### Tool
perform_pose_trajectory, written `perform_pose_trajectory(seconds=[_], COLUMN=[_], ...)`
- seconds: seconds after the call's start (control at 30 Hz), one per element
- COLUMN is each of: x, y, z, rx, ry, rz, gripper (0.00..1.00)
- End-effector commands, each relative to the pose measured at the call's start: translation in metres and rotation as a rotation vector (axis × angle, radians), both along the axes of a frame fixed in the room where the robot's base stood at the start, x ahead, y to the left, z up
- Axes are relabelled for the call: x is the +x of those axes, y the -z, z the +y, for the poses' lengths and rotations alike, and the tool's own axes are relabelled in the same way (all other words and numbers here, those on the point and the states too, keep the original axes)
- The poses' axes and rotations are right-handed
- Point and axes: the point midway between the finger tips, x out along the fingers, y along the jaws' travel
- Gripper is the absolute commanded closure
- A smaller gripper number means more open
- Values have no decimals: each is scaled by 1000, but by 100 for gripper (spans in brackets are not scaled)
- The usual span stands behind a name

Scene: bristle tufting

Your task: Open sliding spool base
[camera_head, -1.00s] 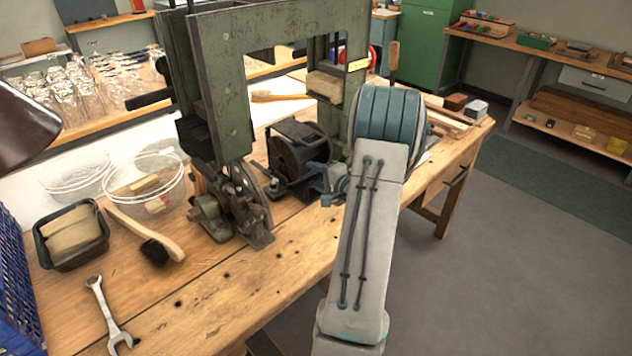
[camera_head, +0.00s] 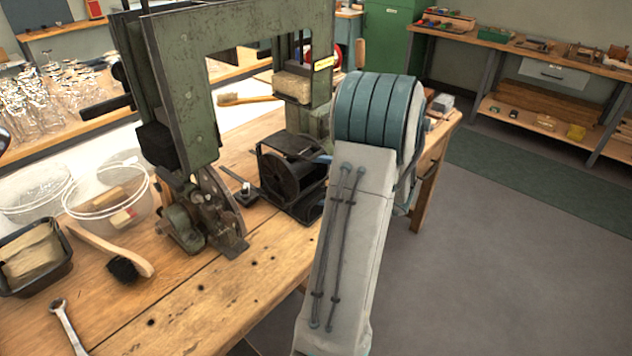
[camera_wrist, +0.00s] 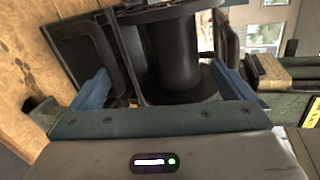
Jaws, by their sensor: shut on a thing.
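The sliding spool base (camera_head: 305,212) is a dark frame with a black spool (camera_head: 282,178) in it. It sits on the bench beside the green tufting machine (camera_head: 185,100), near the front edge. In the wrist view the black spool (camera_wrist: 172,55) fills the space between the two blue fingers of my gripper (camera_wrist: 160,70). The fingers stand wide apart, one on each side, shut on the spool base. The exact contact points are partly hidden.
A wooden-handled brush (camera_head: 115,250), a wrench (camera_head: 66,325), clear bowls (camera_head: 110,195) and a black tray (camera_head: 62,268) lie on the bench (camera_head: 200,295) to the left. A small rod-like part (camera_head: 240,187) lies left of the base. Open floor (camera_head: 480,250) is at the right.

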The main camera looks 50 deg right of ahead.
Motion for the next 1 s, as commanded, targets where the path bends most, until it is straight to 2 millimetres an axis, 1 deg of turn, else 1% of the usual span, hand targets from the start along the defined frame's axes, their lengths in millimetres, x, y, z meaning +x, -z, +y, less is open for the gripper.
perform_pose_trajectory(seconds=[0.03,0.07,0.17,0.2,0.23,0.27,0.53,1.0], x=[9,-8,-8,-9,-10,-11,-27,-59], y=[-63,-14,-14,-13,-13,-12,-9,-14], z=[-30,-9,-8,-7,-7,-6,-3,-4], rx=[-104,-7,-8,-8,-8,-7,-3,-1], ry=[13,21,18,16,15,13,4,3], rz=[-101,-12,-11,-12,-11,-10,-3,0], gripper=[18,18,18,38,61,72,72,72])
